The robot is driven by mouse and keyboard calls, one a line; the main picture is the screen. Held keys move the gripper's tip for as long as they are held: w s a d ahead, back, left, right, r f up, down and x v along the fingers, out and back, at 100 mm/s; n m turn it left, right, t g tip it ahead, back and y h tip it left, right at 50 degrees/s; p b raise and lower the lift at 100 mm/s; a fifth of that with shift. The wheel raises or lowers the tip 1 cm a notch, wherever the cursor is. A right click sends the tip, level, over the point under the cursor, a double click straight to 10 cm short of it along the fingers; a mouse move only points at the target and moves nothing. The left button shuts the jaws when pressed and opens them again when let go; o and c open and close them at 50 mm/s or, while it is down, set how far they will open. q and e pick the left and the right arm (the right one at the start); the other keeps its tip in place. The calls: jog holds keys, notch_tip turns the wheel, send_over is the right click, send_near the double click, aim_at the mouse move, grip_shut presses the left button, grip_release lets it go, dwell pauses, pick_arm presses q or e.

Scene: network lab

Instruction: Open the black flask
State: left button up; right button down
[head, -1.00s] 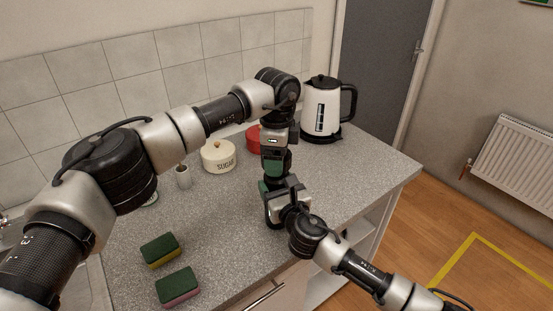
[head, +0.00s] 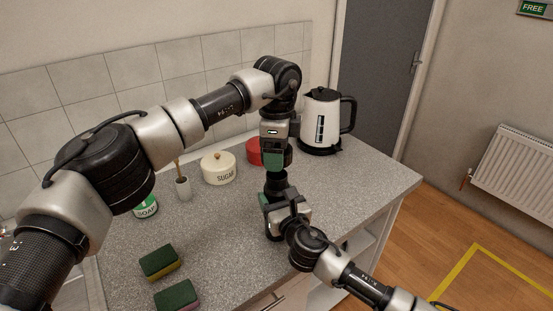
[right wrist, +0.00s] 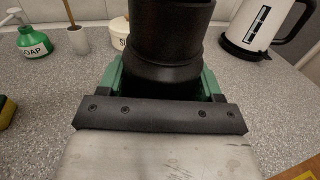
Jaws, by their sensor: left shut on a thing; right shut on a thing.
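The black flask (head: 276,183) stands upright above the counter's front part, in the middle of the head view. My right gripper (head: 275,208) is shut around its lower body. In the right wrist view the flask (right wrist: 165,50) rises between the green fingers, and its top is cut off by the frame's edge. My left gripper (head: 275,160) points down directly above the flask and is shut on its lid, which the fingers hide. Black flask shows between the two grippers. I cannot tell whether the lid is apart from the flask.
Behind the grippers stand a white kettle (head: 321,118), a red pot (head: 254,152) and a cream sugar pot (head: 218,170). A holder (head: 183,190) and a soap bottle (head: 145,208) are further left. Two sponges (head: 160,262) lie at front left. The counter's right side is clear.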

jog(key=shift+c, duration=0.5)
grip_release()
